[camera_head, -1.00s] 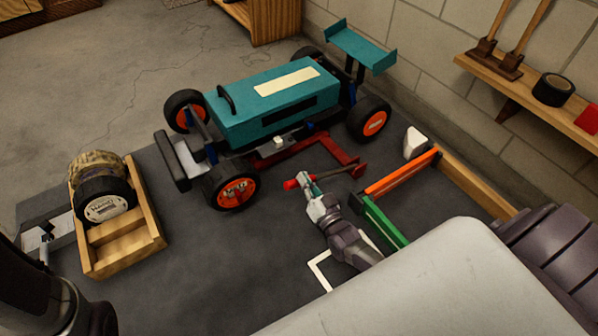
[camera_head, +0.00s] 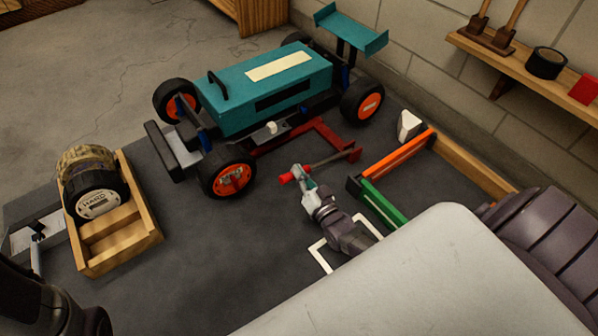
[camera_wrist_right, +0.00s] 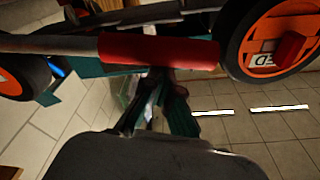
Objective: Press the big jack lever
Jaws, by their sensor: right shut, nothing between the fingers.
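The big jack lever (camera_head: 288,177) has a red grip and a thin grey rod that runs right to the red jack frame (camera_head: 352,153) beside the teal racecar (camera_head: 265,90). In the right wrist view, the red grip (camera_wrist_right: 160,51) lies across the upper middle, with the grey rod to its left. My right gripper (camera_head: 306,180) is shut and empty at the lever, just right of the red grip's end. Its fingers (camera_wrist_right: 172,100) also show in the wrist view, partly hidden behind the grip. I cannot tell whether they touch. My left gripper cannot be made out.
A wooden crate (camera_head: 152,228) with tyres stands at the left. An orange bar (camera_head: 398,161) and a green bar (camera_head: 384,205) lie right of my gripper. A white outlined square (camera_head: 322,256) is on the dark mat. A wall shelf (camera_head: 505,72) is at upper right.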

